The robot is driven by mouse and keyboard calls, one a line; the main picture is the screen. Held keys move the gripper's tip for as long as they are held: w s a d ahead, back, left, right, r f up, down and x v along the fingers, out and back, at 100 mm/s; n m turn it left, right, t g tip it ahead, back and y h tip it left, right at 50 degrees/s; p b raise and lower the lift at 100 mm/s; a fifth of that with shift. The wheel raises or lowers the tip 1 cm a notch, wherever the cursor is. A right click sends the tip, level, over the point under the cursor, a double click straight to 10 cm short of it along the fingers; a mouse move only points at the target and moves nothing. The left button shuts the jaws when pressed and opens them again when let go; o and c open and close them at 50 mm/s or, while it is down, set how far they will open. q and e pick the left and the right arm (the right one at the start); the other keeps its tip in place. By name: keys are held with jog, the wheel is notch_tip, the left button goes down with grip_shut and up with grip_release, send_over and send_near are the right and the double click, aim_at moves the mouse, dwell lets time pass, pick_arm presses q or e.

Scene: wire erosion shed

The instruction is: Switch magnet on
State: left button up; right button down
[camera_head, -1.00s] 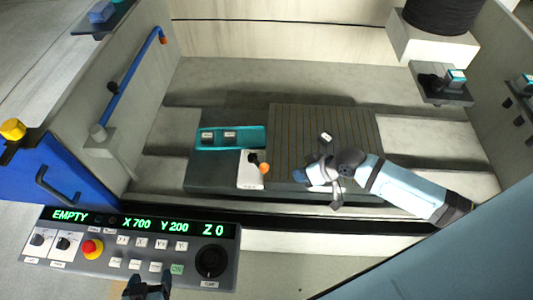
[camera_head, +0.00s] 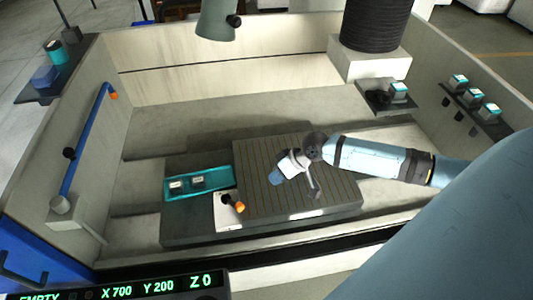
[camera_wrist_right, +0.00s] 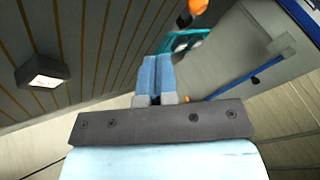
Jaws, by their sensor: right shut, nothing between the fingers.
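The magnet is a dark plate (camera_head: 335,190) with tan stripes on the bed of the machine tank. At its front left corner is a white switch panel (camera_head: 224,222) with a black lever ending in an orange knob (camera_head: 240,207). The lever points right and slightly toward the front. My right gripper (camera_head: 276,179) is over the striped plate, behind and right of the knob, apart from it. In the wrist view its blue fingers (camera_wrist_right: 157,76) are together and empty, and the orange knob (camera_wrist_right: 198,5) is at the top edge, partly cut off. My left gripper is not in view.
A teal tray (camera_head: 198,194) with two small pale blocks is left of the plate. A blue rail (camera_head: 88,135) runs along the left tank wall. A black cylinder on a pale block (camera_head: 369,60) hangs at the back right. The control panel (camera_head: 150,285) is at the bottom left.

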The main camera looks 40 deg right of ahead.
aim_at(251, 203)
pick_arm(q)
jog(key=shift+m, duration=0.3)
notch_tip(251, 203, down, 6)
jog(key=b, duration=0.6)
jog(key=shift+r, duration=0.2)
pick_arm(e)
jog(key=x, duration=0.8)
jog(key=shift+f, duration=0.35)
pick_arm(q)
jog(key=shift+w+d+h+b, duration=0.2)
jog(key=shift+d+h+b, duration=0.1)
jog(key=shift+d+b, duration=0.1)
pick_arm(e)
jog(key=a, duration=0.3)
jog(key=shift+a+r, duration=0.1)
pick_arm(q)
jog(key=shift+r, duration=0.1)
pick_arm(e)
jog(key=shift+s+a, duration=0.1)
jog(key=shift+a, duration=0.4)
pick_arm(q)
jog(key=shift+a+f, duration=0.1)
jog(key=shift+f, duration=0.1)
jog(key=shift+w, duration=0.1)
